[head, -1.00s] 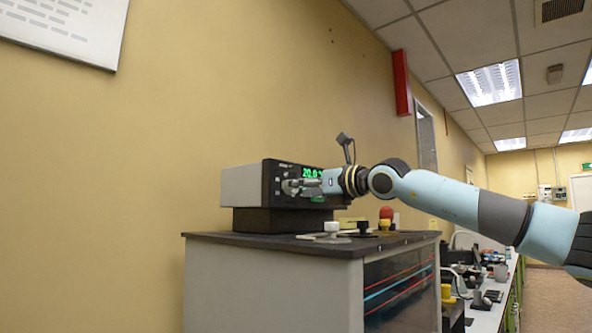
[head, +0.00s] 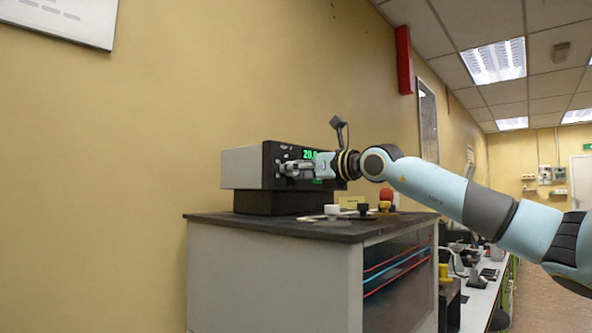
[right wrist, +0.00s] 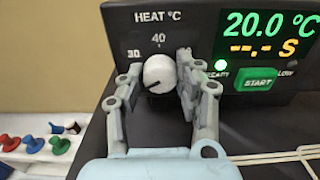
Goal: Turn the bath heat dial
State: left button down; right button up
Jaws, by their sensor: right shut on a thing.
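The bath heat dial (right wrist: 159,74) is a round white knob with a dark pointer line, under the label HEAT °C on the black front panel. Its pointer aims to the lower left, below the 30 mark. My right gripper (right wrist: 160,82) is shut on the dial, one finger on each side. In the head view my right gripper (head: 288,168) reaches the front of the bath controller (head: 241,168) and hides the dial. The controller's green display (right wrist: 270,24) reads 20.0 °C with dashes below. My left gripper is not in view.
The controller stands on a dark block on a dark-topped cabinet (head: 230,221). White, black and red-topped items (head: 386,194) stand near its right edge. A green START button (right wrist: 257,82) lies right of the dial. Coloured knobs (right wrist: 33,145) show at lower left.

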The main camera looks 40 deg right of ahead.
jog(key=shift+m+b, duration=5.65)
jog(key=shift+m, duration=0.15)
jog(key=o, duration=1.1)
jog(key=shift+d, duration=0.1)
jog(key=shift+o, duration=0.2)
jog(key=shift+r, duration=0.15)
